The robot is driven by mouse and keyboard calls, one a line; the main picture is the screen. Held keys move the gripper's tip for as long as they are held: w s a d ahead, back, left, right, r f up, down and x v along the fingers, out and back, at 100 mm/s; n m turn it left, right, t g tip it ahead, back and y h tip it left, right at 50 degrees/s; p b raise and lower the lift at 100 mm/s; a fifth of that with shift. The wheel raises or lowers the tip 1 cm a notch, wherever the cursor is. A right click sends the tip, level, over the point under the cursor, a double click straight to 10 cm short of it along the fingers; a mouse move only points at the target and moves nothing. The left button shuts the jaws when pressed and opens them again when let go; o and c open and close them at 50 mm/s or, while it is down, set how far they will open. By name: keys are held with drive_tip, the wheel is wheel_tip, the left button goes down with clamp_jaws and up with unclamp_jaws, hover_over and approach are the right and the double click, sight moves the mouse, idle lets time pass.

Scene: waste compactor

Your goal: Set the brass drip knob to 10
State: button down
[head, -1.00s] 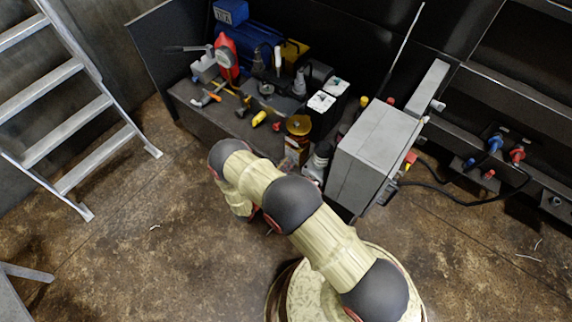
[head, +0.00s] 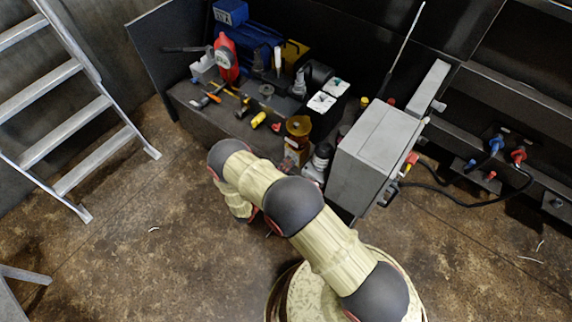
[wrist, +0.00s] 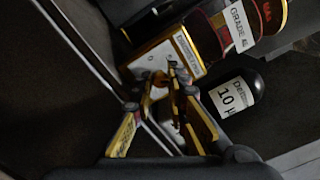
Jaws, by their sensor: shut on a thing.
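The brass drip knob (wrist: 158,92) shows in the wrist view as a small brass piece, mostly hidden between my fingers. My gripper (wrist: 160,84), with its yellow-edged fingers, is shut on it. The knob is in front of a white, brass-edged plate (wrist: 182,50) with small printing that is too blurred to read as a setting. In the head view the amber oiler cup (head: 298,126) stands at the bench's front edge, above the pale plate. My gripper is hidden there behind my arm.
A dark bottle-like part (wrist: 243,92) with a label reading "10" sits close right of my fingers. A grey cabinet (head: 375,150) stands right of the oiler. Tools and a yellow-capped item (head: 258,120) crowd the bench (head: 215,120).

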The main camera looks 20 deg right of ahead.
drive_tip(key=c, duration=1.7)
unclamp_jaws()
drive_tip(key=shift+c, duration=0.2)
drive_tip(key=v, duration=1.2)
